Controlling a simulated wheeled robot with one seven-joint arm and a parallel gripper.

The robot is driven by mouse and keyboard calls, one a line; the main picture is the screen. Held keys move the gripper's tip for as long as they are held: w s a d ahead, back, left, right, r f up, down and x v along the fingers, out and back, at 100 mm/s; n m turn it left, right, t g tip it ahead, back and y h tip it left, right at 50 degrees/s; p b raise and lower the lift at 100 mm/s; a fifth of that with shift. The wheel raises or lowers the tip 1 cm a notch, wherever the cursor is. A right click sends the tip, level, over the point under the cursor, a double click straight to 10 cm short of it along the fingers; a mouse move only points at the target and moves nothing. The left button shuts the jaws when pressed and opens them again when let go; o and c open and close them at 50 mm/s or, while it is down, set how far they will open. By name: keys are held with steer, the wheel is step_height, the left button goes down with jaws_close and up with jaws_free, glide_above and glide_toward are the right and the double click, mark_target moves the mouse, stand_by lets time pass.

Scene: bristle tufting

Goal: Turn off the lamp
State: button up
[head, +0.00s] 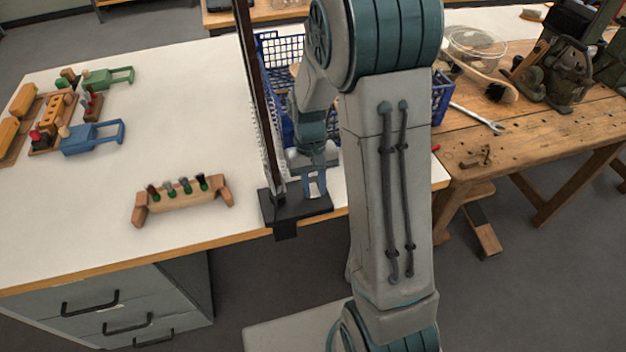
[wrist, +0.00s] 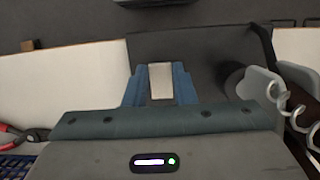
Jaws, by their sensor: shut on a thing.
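The lamp's dark pole (head: 249,75) with a pale spring along it rises from a black base (head: 285,210) at the table's front edge. Its head is out of view, so I cannot tell whether it is lit. My gripper (head: 315,185) is low over the base, to the right of the pole. In the wrist view its blue fingers (wrist: 160,82) are shut on a pale rectangular piece (wrist: 160,80), which appears to be a switch on the dark base (wrist: 205,45). Its lower part is hidden by my gripper.
A blue basket (head: 282,45) stands behind my arm. The wooden workbench (head: 540,135) is on the right. The white table's middle (head: 190,110) is clear.

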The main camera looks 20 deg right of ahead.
stand_by(0.4)
steer(key=o, duration=1)
steer(key=shift+w+r, duration=0.1)
steer(key=v, duration=1.3)
steer(key=shift+w+r, duration=0.25)
steer(key=shift+r, duration=0.05)
steer(key=s+r+t, duration=0.1)
steer(key=s, duration=0.4)
steer(key=s+r+t+p, duration=0.1)
steer(key=s+r+t, duration=0.1)
steer(key=s, duration=0.4)
steer(key=s+r+t, duration=0.1)
steer(key=s+t, duration=0.1)
steer(key=s, duration=0.4)
steer(key=shift+a+r+p, duration=0.2)
steer(key=shift+p, duration=0.1)
